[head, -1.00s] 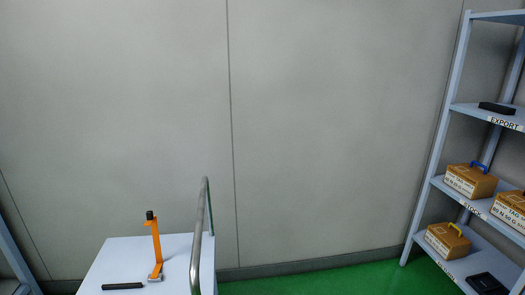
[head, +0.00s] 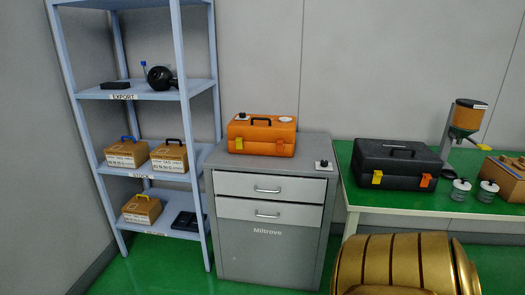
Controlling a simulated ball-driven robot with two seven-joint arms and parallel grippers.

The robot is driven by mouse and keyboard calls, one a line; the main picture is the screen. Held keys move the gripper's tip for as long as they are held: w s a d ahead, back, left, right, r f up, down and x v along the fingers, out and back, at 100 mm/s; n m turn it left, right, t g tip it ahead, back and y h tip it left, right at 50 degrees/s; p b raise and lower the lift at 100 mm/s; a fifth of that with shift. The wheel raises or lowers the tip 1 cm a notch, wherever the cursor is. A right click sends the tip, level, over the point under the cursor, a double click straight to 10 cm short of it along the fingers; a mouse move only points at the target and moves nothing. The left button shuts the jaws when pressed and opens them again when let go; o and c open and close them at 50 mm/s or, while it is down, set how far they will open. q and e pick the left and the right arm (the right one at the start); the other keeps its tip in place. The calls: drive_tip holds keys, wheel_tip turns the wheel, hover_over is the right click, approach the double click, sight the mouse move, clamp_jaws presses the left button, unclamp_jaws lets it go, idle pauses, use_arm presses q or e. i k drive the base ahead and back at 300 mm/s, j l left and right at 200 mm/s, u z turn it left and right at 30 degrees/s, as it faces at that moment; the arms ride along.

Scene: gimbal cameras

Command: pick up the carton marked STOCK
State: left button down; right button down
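Two brown cartons with white printed labels stand side by side on the shelf edge-marked STOCK (head: 142,176). The left carton (head: 127,154) has a blue handle and the right carton (head: 169,158) has a dark handle. A third carton (head: 141,209) with a yellow handle sits on the shelf below. The print on the carton labels is too small to read surely, so I cannot tell whether any carton itself says STOCK. Neither of my grippers is in view.
The blue-grey rack (head: 201,130) also has an EXPORT shelf (head: 122,97) with dark items. Right of it stands a grey drawer cabinet (head: 268,241) with an orange case (head: 262,135). A green-topped table (head: 365,196) holds a black case (head: 395,166). Green floor lies before the rack.

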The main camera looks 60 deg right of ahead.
sight(166, 158)
drive_tip(key=z, duration=1.3)
drive_tip(key=i+j+z, duration=0.1)
drive_tip(key=i, duration=0.2)
drive_tip(key=i+j+z, duration=0.15)
drive_tip(key=i+j, duration=0.1)
drive_tip(key=i, duration=0.05)
